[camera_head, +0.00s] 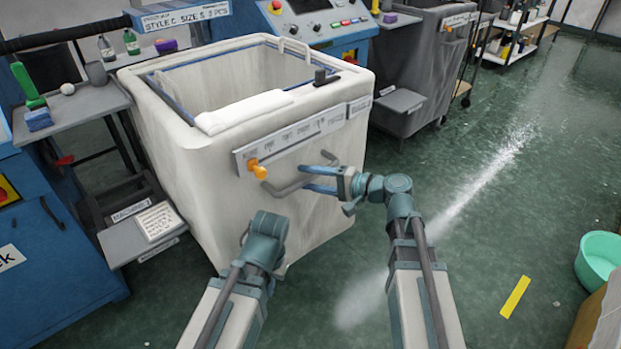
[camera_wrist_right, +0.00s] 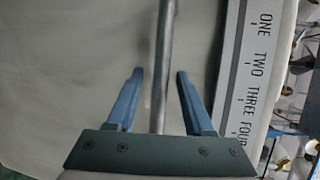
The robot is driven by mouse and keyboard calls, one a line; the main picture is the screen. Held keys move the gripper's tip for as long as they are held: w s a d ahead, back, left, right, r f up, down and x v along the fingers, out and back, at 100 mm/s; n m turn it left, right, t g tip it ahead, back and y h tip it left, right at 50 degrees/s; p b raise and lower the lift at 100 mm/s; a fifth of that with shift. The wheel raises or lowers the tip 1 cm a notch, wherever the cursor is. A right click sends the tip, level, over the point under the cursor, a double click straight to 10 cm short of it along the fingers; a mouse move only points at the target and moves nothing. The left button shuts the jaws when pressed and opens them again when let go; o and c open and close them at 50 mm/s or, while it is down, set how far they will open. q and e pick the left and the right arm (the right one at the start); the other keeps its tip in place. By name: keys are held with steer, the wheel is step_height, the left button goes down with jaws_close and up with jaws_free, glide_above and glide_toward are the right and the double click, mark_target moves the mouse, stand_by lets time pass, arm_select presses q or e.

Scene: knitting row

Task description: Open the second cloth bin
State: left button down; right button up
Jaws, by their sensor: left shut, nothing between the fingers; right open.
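A large white cloth bin (camera_head: 190,155) stands in front of me. Its top shows an open hollow with a blue-edged rim, and a folded white cloth (camera_head: 243,111) lies along the front edge. A scale strip (camera_head: 300,134) with an orange knob (camera_head: 257,169) is on its front. A bent grey bar handle (camera_head: 287,188) sits below the strip. My right gripper (camera_head: 312,178) is open at the handle; in the right wrist view the bar (camera_wrist_right: 162,75) runs between the fingers (camera_wrist_right: 158,75). My left gripper (camera_head: 262,228) is shut and empty, low before the bin; its fingertips are largely hidden.
A dark grey bin (camera_head: 410,75) stands behind to the right. A side table (camera_head: 85,105) with bottles and small items is at left, above a low step (camera_head: 140,240). A teal tub (camera_head: 600,262) and yellow floor strip (camera_head: 515,297) are at right. Green floor there is mostly clear.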

steer(key=p+v, duration=0.2)
steer(key=v, duration=1.2)
steer(key=shift+a, duration=0.15)
steer(key=s+a+f+n+g+h, duration=0.4)
steer(key=s+a+f+n+h, duration=0.15)
steer(key=f+h, duration=0.3)
steer(key=s+a+f+n+g+h, duration=0.45)
steer(key=s+a+f+h, duration=0.2)
steer(key=f, duration=0.25)
step_height(320, 180, up, 26)
steer(key=p, duration=2.7)
steer(key=shift+d+r+n, duration=0.2)
steer(key=shift+n, duration=0.2)
